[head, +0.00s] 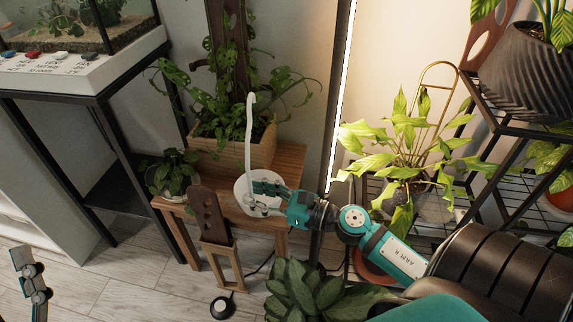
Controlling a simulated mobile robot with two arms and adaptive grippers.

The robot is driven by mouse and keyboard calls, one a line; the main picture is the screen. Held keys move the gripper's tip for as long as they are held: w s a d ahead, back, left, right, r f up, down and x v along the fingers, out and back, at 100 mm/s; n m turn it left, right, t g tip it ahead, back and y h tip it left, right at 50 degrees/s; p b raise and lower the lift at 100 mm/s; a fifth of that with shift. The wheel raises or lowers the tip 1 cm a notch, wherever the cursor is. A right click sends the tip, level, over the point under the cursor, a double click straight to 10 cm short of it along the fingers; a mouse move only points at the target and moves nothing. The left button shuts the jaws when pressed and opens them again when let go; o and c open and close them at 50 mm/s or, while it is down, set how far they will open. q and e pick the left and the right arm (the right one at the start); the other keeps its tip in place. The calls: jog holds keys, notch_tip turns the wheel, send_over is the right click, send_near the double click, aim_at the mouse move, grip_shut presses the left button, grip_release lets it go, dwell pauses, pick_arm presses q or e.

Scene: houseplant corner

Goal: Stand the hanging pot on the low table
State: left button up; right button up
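The hanging pot (241,188) is white, with a tall white hanger (249,135) rising from it and curling at the top. It is upright over the front right part of the low wooden table (289,160). I cannot tell whether its base touches the tabletop. My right gripper (262,199) is at the pot's right side, its fingers over the rim, hiding part of the pot. Whether the fingers are closed on it is unclear. My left gripper (33,285) is at the lower left edge, far from the pot, and its fingers are hard to make out.
A brown holed board on a wooden stand (217,238) is in front. A large-leaved plant (300,292) is below my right arm. Shelves with plants stand right.

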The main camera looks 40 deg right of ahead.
jog(key=v, duration=1)
pick_arm(q)
jog(key=shift+s+a+r+t+h, duration=0.15)
jog(key=shift+s+r+t+h, duration=0.35)
jog(key=shift+s+r+t, duration=0.45)
pick_arm(e)
jog(key=a+r+n+t, duration=0.4)
jog(key=r+n, duration=0.3)
jog(key=n, duration=0.3)
jog(key=s+a+r+n+t+h, duration=0.1)
jog(key=a+r+n+t, duration=0.2)
jog(key=a+r+n, duration=0.3)
jog(key=a+r+n+t, duration=0.4)
jog(key=r+n, duration=0.5)
jog(key=n, duration=0.7)
jog(key=shift+s+a+r+t, duration=0.3)
jog(key=shift+s+a, duration=0.05)
jog(key=shift+a, duration=0.55)
